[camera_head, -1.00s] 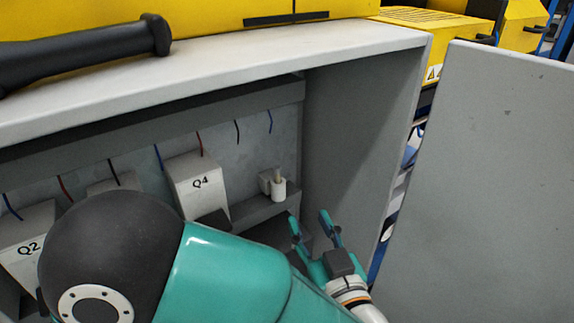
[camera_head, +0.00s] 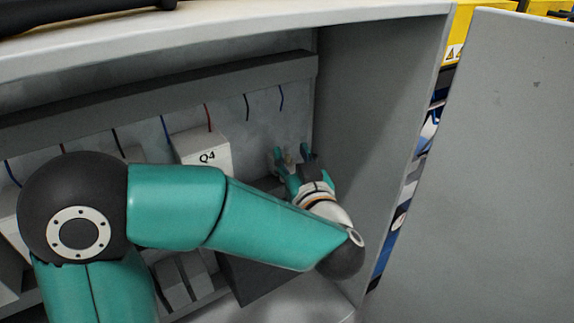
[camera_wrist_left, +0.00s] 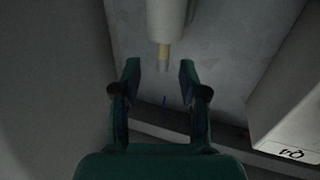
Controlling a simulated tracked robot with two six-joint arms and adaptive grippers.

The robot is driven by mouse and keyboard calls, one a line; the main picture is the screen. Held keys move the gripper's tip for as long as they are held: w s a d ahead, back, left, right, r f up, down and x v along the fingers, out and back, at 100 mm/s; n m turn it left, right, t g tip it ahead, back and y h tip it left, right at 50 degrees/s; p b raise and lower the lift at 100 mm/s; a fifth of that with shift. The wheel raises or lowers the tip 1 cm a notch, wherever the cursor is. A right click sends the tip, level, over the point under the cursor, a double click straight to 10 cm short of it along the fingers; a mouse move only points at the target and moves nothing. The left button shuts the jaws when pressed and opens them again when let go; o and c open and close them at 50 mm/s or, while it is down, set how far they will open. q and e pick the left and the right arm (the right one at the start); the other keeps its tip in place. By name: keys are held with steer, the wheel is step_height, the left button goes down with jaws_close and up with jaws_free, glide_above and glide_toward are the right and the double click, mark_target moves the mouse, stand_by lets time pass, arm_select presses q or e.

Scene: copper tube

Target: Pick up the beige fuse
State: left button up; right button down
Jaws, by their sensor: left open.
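My right gripper is not in view.
A white block marked Q4 (camera_head: 203,152) stands left of the gripper. The cabinet's grey side wall (camera_head: 375,100) is close on the right, and a grey rail (camera_head: 160,108) with coloured wires runs above. The open door (camera_head: 500,160) is farther right.

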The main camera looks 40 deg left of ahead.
mark_target(288, 150)
arm_select(q)
steer(key=x, duration=0.3)
steer(key=shift+a+b, duration=0.15)
steer(key=shift+b, duration=0.2)
steer(key=shift+c, duration=0.3)
jaws_close()
step_height(288, 150, up, 10)
steer(key=p, duration=0.5)
